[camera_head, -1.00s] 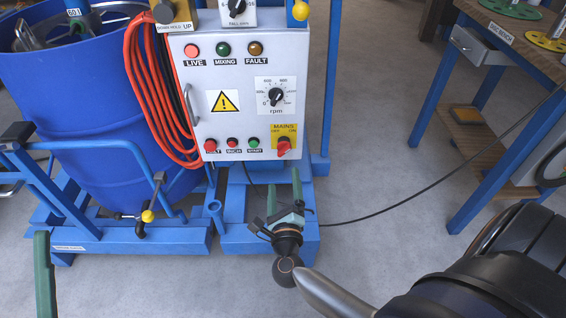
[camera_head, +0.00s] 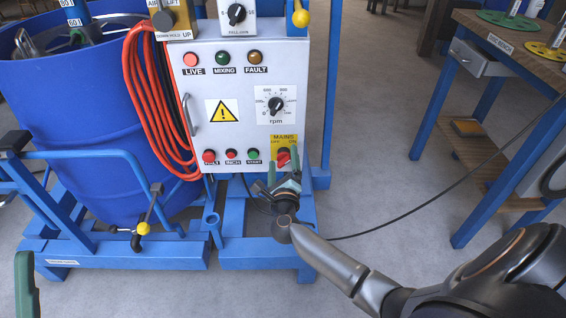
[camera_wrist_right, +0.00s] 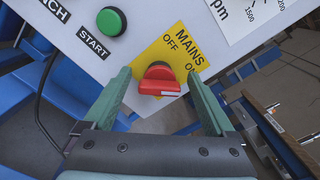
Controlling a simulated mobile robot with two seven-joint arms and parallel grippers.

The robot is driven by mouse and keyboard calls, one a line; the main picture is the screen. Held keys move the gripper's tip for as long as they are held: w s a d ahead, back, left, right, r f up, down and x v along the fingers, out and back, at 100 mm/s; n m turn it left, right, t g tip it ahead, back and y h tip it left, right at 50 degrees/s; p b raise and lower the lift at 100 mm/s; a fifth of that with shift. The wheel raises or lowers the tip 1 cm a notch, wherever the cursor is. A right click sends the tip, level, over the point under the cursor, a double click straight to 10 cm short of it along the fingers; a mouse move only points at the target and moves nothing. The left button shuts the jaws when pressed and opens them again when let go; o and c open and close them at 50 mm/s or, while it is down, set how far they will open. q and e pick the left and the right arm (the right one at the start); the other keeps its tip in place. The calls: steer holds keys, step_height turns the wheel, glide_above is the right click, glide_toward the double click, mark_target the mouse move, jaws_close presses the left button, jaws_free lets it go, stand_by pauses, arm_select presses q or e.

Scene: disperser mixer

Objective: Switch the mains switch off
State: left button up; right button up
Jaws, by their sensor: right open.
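The mains switch is a red rotary knob (camera_head: 283,157) on a yellow plate (camera_head: 289,139) at the lower right of the grey control panel. In the right wrist view the red knob (camera_wrist_right: 159,80) shows between the fingers, with a white mark toward its right end, which seems to be the ON side. My right gripper (camera_head: 283,169) is open in front of the switch, one green finger on each side of the knob (camera_wrist_right: 158,92). I cannot tell whether the fingers touch it. One green finger of my left gripper (camera_head: 26,285) shows at the lower left edge; the rest is out of frame.
The START button (camera_head: 254,154) is just left of the switch; it also shows in the wrist view (camera_wrist_right: 111,21). The rpm dial (camera_head: 276,105) is above. A blue drum (camera_head: 70,125) and orange hose (camera_head: 150,115) stand left. A workbench (camera_head: 500,50) is right, with floor between.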

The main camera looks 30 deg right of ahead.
steer(key=c, duration=1.4)
